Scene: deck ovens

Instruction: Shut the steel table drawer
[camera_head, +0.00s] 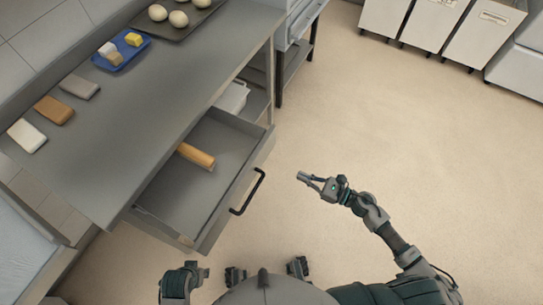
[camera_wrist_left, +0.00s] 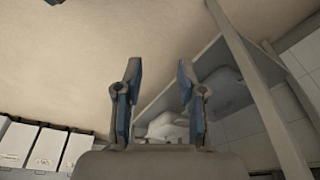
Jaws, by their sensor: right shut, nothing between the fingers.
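The steel table drawer (camera_head: 180,198) is pulled out from under the steel table (camera_head: 130,120). Its black bar handle (camera_head: 259,180) is on the front panel. My right gripper (camera_head: 303,178) is shut and empty over the floor, to the right of the handle and apart from it. My left gripper (camera_wrist_left: 159,82) is open and empty in the left wrist view. In the head view my left arm is low at the left, below the drawer's near corner, and its fingers show poorly there.
A wooden rolling pin (camera_head: 196,156) lies in the drawer. A blue tray (camera_head: 121,53), a dough tray (camera_head: 174,22) and several blocks are on the table top. A white container (camera_head: 233,97) sits on the shelf beyond the drawer. White bins (camera_head: 433,22) stand at the back; the floor at right is clear.

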